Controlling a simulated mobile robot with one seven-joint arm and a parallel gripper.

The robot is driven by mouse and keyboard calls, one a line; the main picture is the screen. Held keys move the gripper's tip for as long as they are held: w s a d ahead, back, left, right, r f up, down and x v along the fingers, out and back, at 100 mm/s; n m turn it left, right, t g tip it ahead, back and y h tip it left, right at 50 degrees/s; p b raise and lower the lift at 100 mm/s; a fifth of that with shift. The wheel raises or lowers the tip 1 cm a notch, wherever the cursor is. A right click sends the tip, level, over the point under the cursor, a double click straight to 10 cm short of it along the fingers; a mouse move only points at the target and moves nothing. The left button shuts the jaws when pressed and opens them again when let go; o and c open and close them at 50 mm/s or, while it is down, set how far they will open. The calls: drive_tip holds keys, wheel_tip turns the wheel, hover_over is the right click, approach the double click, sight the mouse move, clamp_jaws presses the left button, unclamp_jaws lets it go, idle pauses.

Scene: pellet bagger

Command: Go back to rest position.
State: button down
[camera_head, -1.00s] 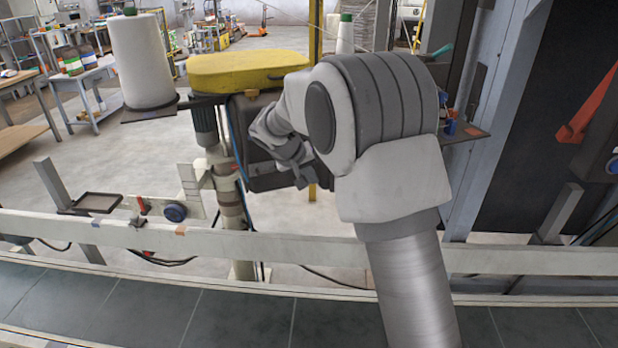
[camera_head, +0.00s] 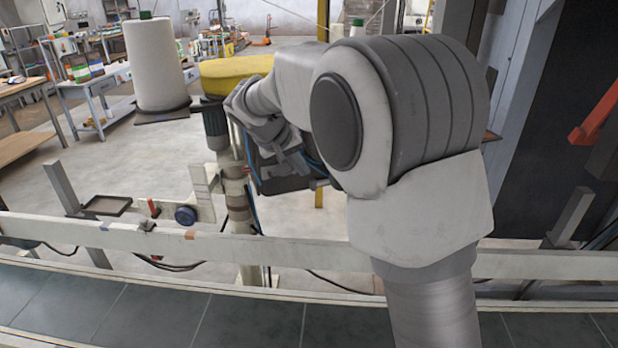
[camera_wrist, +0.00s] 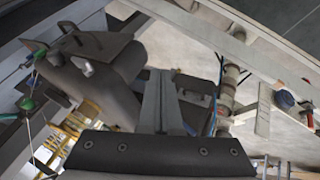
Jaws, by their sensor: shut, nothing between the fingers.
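My gripper (camera_head: 292,163) shows in the head view at the end of my folded arm, small and partly turned away. It hangs in front of the dark body of the sewing-head-like machine with the yellow cover (camera_head: 228,73). In the wrist view my gripper (camera_wrist: 160,80) points up the picture with its fingers together and nothing held between them. My large grey and white arm joint fills the middle right of the head view and hides part of the machine.
A white thread cone (camera_head: 155,65) stands on a small plate left of the machine. A pale rail (camera_head: 120,238) crosses in front, above the dark conveyor belt (camera_head: 130,312). A blue-grey column (camera_head: 525,110) rises at right. Open floor lies at left.

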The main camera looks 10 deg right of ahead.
drive_tip(key=s+d+r+y, duration=0.1)
drive_tip(key=s+d+r, duration=0.25)
drive_tip(key=s, duration=0.45)
drive_tip(key=s+d+r+y, duration=0.1)
drive_tip(key=s+d+r, duration=0.25)
drive_tip(key=s, duration=0.55)
drive_tip(key=s+d+f+y, duration=0.1)
drive_tip(key=s+f, duration=0.1)
drive_tip(key=s, duration=0.6)
drive_tip(key=s+f+y, duration=0.2)
drive_tip(key=s+f, duration=0.1)
drive_tip(key=s, duration=0.6)
drive_tip(key=shift+d+f, duration=0.15)
drive_tip(key=shift+d, duration=0.25)
